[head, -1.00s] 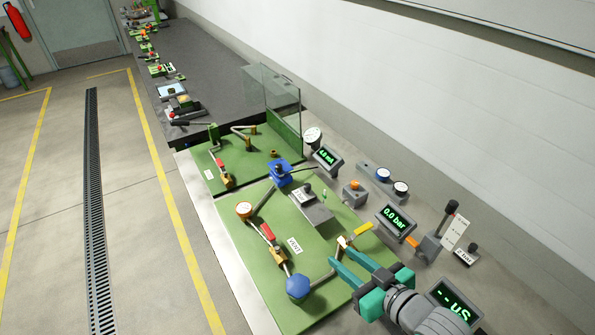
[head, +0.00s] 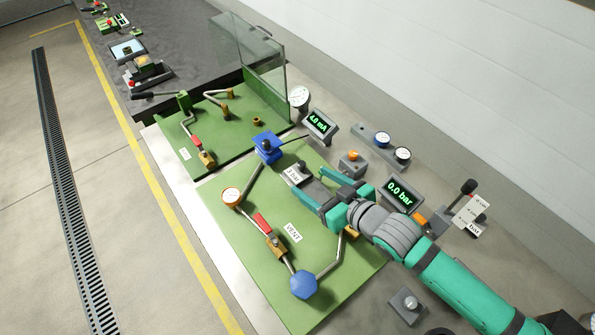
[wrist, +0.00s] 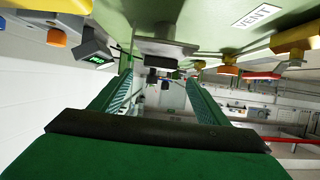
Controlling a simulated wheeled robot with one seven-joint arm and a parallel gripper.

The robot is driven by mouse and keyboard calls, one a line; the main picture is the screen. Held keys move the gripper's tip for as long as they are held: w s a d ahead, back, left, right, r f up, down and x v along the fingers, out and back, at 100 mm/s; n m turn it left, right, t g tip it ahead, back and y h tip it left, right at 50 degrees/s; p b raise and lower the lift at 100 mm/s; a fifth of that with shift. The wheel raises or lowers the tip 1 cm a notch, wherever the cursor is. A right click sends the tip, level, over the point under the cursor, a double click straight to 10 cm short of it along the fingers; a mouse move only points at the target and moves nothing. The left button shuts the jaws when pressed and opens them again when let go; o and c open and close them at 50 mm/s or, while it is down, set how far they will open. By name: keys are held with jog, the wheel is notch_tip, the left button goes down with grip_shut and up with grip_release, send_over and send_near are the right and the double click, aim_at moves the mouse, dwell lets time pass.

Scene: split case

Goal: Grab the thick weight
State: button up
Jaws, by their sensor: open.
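My gripper (head: 309,182) is open over the green board, its two teal fingers pointing left toward a grey block with a dark knob (head: 299,167) and a "3 bar" label. No thing is marked as the thick weight, so I cannot tell for sure that this block is it. In the wrist view, which is upside down, the open fingers (wrist: 160,78) have nothing visible gripped. A small dark and grey piece (wrist: 160,61) shows ahead between the fingertips. The head view does not show clearly whether the fingers touch the block.
A blue valve block (head: 267,148) stands just beyond the grey block. The VENT pipe with a red handle (head: 262,223) and a blue knob (head: 304,284) lie nearer. Displays (head: 400,194) and a black-knobbed lever (head: 468,187) stand right. A glass screen (head: 248,50) stands farther back.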

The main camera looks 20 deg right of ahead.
aim_at(297, 171)
jog(key=shift+x, duration=3)
jog(key=c, duration=1.5)
